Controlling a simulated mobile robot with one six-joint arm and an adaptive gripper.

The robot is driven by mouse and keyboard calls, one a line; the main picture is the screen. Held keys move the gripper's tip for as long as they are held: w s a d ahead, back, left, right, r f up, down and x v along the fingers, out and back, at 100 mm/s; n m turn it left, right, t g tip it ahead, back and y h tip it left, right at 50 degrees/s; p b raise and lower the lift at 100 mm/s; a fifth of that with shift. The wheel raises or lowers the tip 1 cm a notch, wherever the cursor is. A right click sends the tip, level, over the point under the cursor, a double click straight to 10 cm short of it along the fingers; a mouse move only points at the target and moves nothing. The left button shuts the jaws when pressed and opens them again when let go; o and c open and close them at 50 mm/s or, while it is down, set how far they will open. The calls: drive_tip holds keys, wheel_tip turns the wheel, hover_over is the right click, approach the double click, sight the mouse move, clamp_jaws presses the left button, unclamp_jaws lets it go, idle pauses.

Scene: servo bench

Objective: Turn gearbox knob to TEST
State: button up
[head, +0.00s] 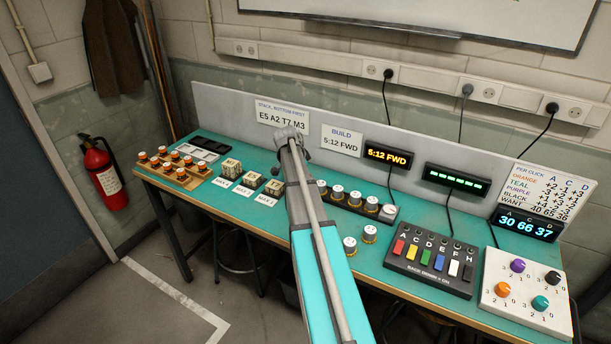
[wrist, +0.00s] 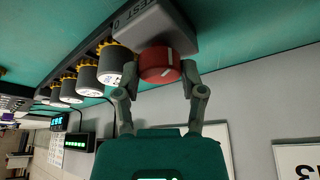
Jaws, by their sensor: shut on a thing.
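In the wrist view a red round knob (wrist: 158,66) with a white pointer line sits on the front of a grey gearbox (wrist: 168,28). Part of the lettering on the box reads TEST, with what looks like a 0 beside it. My gripper (wrist: 160,72) has one finger on each side of the knob and is shut on it. The rest of the dial lettering is out of view, so I cannot tell which mark the line points to.
Grey cylinders with yellow gears (wrist: 111,63) stand in a row close beside the gearbox. In the head view the display (head: 388,158) reads 5:12 FWD. A switch box (head: 431,262) and a knob panel (head: 500,306) stand on the bench's right. Wooden blocks (head: 231,167) stand left.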

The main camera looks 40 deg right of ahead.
drive_tip(key=shift+s, duration=0.15)
drive_tip(key=o, duration=1.1)
drive_tip(key=shift+o, duration=0.2)
drive_tip(key=shift+a, duration=0.1)
